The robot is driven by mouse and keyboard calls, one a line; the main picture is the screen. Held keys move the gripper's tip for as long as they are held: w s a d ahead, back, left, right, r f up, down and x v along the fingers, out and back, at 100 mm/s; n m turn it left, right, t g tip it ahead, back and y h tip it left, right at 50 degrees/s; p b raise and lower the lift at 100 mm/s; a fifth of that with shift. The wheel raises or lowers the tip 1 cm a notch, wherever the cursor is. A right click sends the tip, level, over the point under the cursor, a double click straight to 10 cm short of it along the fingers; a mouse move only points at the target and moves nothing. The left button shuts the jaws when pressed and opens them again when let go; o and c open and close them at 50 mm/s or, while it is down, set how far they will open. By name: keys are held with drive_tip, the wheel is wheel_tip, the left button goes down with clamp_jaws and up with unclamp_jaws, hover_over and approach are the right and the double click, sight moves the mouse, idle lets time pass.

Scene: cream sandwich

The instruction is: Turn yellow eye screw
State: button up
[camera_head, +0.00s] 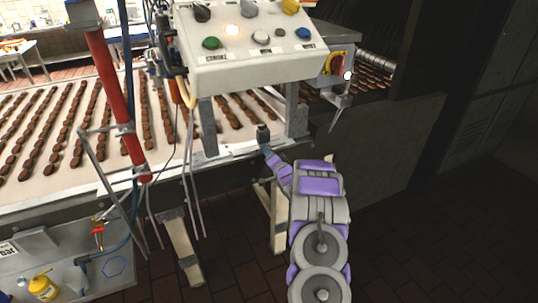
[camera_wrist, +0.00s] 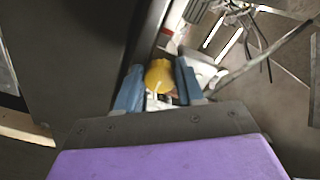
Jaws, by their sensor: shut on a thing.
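The yellow eye screw (camera_wrist: 159,78) shows in the wrist view as a rounded yellow head between the two blue fingers. My gripper (camera_wrist: 158,70) is shut on it, with one finger on each side. Its lower part is hidden by the gripper body. In the head view my gripper (camera_head: 263,133) is at the conveyor's front edge, below the control panel, and I cannot make out the eye screw there.
The control panel (camera_head: 250,68) with coloured buttons stands just above my gripper. A red and yellow switch (camera_head: 338,64) is at its right. The conveyor (camera_head: 105,125) carries rows of brown biscuits. A red post (camera_head: 115,95) stands left. Dark floor at lower right is clear.

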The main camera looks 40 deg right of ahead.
drive_tip(key=shift+s+f+n+p, duration=0.1)
drive_tip(key=shift+f+n+p, duration=0.05)
drive_tip(key=shift+n+p, duration=0.25)
drive_tip(key=shift+c, duration=0.2)
drive_tip(key=shift+d+f+n+p, duration=0.1)
drive_tip(key=shift+n+p, duration=1.65)
drive_tip(key=shift+n, duration=2.6)
drive_tip(key=shift+f+n+p, duration=0.1)
drive_tip(key=shift+n+p, duration=1.65)
drive_tip(key=shift+n, duration=2.6)
drive_tip(key=shift+s, duration=0.1)
drive_tip(key=o, duration=0.8)
drive_tip(key=shift+c, duration=0.2)
drive_tip(key=shift+o, duration=1.4)
drive_tip(key=shift+d+r, duration=0.1)
drive_tip(key=shift+r, duration=0.1)
